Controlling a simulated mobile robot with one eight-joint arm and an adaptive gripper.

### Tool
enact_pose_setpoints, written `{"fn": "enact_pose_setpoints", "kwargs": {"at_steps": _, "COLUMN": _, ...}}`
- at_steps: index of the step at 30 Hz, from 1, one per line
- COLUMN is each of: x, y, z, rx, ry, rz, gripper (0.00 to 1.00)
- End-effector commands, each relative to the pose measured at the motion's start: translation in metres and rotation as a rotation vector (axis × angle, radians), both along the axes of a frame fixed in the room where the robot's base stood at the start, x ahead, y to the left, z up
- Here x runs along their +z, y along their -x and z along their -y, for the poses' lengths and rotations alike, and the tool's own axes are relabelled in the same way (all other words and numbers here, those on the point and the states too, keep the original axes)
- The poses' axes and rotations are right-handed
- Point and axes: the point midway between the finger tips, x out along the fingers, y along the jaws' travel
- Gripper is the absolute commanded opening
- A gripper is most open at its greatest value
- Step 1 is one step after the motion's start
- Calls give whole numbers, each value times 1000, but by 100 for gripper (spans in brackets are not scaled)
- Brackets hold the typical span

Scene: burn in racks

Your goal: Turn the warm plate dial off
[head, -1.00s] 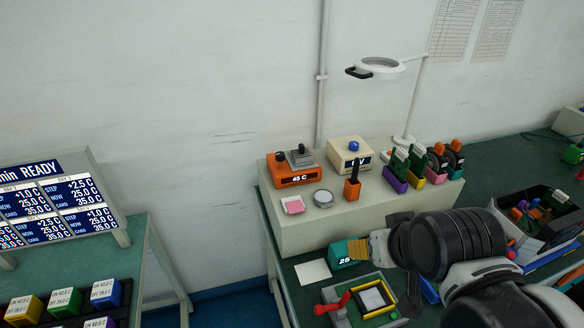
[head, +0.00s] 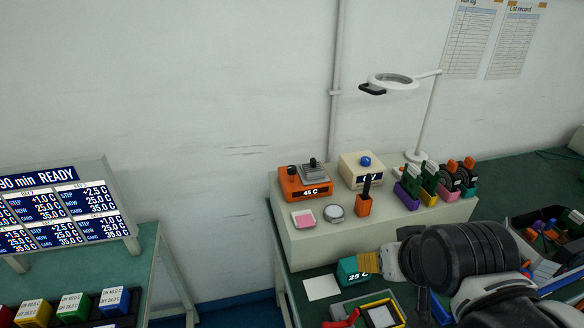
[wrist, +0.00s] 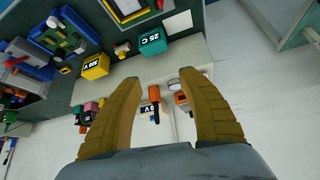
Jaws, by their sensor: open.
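The warm plate is an orange box (head: 303,187) reading 45 C, at the left end of the raised pale shelf. A dark knob (head: 291,170) sits on its top left, beside a grey plate (head: 315,174) with a small dark upright part. In the wrist view the orange box (wrist: 181,98) shows only partly, beside the right finger; its knob cannot be made out clearly. My gripper (wrist: 158,78) is open and empty, its two tan fingers spread. In the head view the tan fingertip (head: 368,263) is in front of the shelf, apart from the warm plate.
A pink pad (head: 303,219) and round dish (head: 334,213) lie in front. A teal 25 C box (head: 348,272) is near my fingertip. A lamp (head: 418,120) rises behind.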

Motion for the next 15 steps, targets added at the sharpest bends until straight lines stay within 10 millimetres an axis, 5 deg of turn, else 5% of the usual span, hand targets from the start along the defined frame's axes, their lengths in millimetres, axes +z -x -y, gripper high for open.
{"fn": "enact_pose_setpoints", "kwargs": {"at_steps": 5, "x": 45, "y": -43, "z": -10, "rx": -32, "ry": -17, "rz": -38, "gripper": 48}}
{"fn": "enact_pose_setpoints", "kwargs": {"at_steps": 9, "x": 79, "y": -95, "z": -25, "rx": -79, "ry": -33, "rz": -81, "gripper": 48}}
{"fn": "enact_pose_setpoints", "kwargs": {"at_steps": 15, "x": 104, "y": -174, "z": -56, "rx": -156, "ry": -46, "rz": -137, "gripper": 48}}
